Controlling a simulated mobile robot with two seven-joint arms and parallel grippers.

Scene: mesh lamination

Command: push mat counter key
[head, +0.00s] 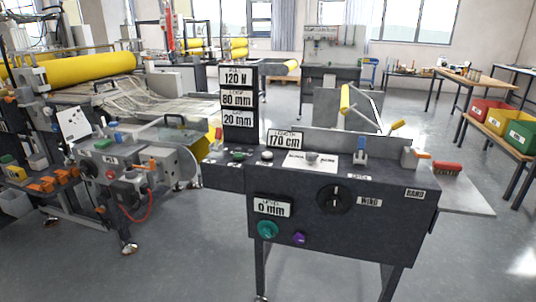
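A dark control console (400,222) stands in front of me. On its left top ledge sit a green round key (238,155) and a pale round key (267,155); I cannot read which is the mat counter key. A sign (285,139) behind them reads 170 cm. The front face has a teal knob (267,229), a small purple knob (299,238), a 0 mm sign (271,207) and a black dial (336,198) beside the word WIND. Neither of my grippers is in view.
A dark post with signs (239,100) rises at the console's left. A blue lever (360,150) and red-handled brush (447,169) are at its right. A machine with a yellow roll (88,67) fills the left. Floor (475,255) is clear at right.

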